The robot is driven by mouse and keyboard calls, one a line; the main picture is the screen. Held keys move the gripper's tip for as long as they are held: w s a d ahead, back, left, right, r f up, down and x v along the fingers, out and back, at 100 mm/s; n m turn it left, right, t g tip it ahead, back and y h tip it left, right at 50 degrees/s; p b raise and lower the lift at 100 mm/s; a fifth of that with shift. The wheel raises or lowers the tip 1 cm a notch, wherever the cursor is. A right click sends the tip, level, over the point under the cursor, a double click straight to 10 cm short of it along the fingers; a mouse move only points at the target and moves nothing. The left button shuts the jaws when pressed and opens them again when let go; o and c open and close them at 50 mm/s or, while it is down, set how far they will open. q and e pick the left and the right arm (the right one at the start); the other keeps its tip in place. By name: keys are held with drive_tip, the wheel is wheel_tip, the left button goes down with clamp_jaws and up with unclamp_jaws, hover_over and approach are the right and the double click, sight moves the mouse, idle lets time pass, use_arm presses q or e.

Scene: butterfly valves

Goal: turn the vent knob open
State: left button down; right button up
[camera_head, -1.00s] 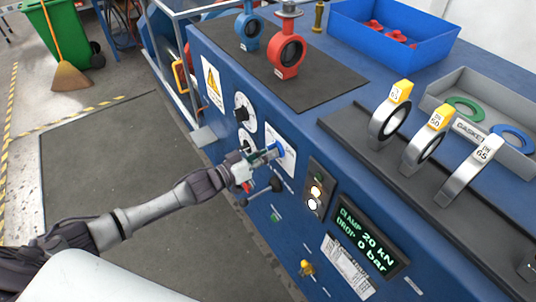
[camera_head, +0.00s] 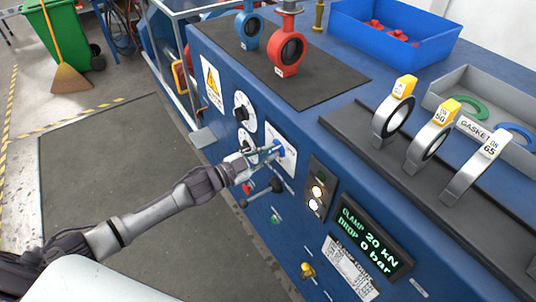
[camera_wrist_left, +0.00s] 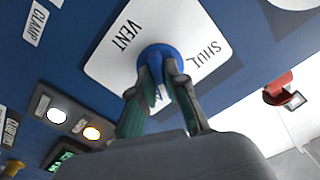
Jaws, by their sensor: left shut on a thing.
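The blue vent knob (camera_head: 279,147) is on a white plate (camera_head: 288,160) on the front of the blue bench. In the left wrist view the knob (camera_wrist_left: 158,56) sits between the words VENT and SHUT on the white plate (camera_wrist_left: 185,22). My left gripper (camera_head: 264,152) reaches it from the left, and its fingers are shut on the knob. In the left wrist view the fingertips (camera_wrist_left: 164,72) press against both sides of the knob and hide part of it, so its pointer is hard to read. My right gripper is not in view.
A black lever handle (camera_head: 262,194) sticks out just below the gripper. Black dials (camera_head: 242,112) are up and left. Lit buttons (camera_head: 317,191) and a display (camera_head: 366,238) reading clamp 20 kN, drop 0 bar are to the right.

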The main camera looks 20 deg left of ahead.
use_arm(q)
drive_tip(key=m+b, duration=0.1)
drive_tip(key=m, duration=0.3)
drive_tip(key=shift+m, duration=0.4)
drive_tip(key=shift+m+b, duration=0.3)
drive_tip(key=shift+m, duration=0.3)
drive_tip(key=c, duration=1.2)
unclamp_jaws()
drive_tip(key=v, duration=1.2)
